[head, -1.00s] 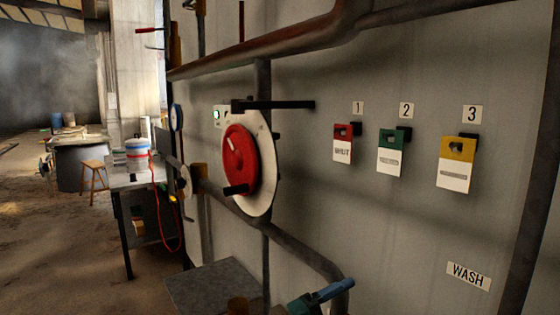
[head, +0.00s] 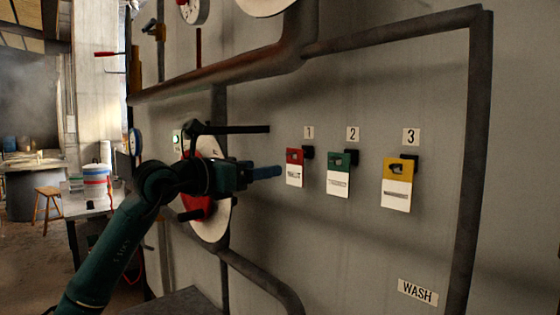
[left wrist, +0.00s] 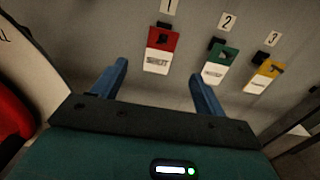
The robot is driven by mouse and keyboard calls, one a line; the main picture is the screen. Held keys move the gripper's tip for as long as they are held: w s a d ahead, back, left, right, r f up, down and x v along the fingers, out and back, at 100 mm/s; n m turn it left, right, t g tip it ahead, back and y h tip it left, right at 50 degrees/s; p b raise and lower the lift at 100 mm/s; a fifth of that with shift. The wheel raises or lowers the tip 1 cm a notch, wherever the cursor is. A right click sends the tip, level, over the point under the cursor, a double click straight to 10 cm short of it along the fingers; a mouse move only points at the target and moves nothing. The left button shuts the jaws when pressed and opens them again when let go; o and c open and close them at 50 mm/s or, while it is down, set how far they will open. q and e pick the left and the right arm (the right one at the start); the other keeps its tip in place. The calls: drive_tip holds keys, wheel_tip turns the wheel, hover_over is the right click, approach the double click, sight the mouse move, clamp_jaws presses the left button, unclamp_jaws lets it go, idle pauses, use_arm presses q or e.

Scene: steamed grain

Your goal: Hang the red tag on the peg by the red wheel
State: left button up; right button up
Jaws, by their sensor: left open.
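The red tag (head: 295,168), red on top and white below, hangs on a dark peg under the label 1. It also shows in the left wrist view (left wrist: 160,50), beyond and between my fingers. My left gripper (head: 278,172) is open and empty, its blue fingers just left of the red tag and apart from it; the fingers also show in the left wrist view (left wrist: 162,90). The red wheel (head: 196,207) on its white disc is partly hidden behind my left arm. A dark peg (head: 240,129) sticks out to the right above the wheel. My right gripper is not in view.
A green tag (head: 339,174) hangs under 2 and a yellow tag (head: 397,185) under 3, close to the right of the red one. A thick pipe (head: 200,80) crosses the wall above. A WASH label (head: 417,292) is at lower right.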

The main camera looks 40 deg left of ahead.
sight(294, 162)
use_arm(q)
drive_tip(key=w+p, duration=0.1)
drive_tip(key=w, duration=0.1)
drive_tip(key=w+p, duration=0.2)
drive_tip(key=w, duration=0.1)
drive_tip(key=w+p, duration=0.1)
drive_tip(key=w, duration=0.2)
drive_tip(key=shift+d+r+p, duration=0.25)
drive_tip(key=shift+d+p, duration=0.05)
drive_tip(key=shift+d, duration=0.1)
drive_tip(key=shift+w+f+p, duration=0.25)
drive_tip(key=shift+w+p, duration=0.1)
drive_tip(key=shift+w, duration=0.5)
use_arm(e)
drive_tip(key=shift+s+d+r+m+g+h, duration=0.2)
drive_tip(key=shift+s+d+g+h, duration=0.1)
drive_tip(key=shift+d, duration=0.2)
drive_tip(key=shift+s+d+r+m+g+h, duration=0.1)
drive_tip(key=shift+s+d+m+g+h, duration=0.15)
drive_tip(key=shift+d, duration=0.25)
use_arm(q)
drive_tip(key=shift+c, duration=0.4)
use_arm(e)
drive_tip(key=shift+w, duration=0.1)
use_arm(q)
drive_tip(key=c, duration=0.9)
drive_tip(key=o, duration=1)
drive_tip(key=shift+c, duration=0.2)
drive_tip(key=c, duration=1.1)
drive_tip(key=shift+o, duration=0.2)
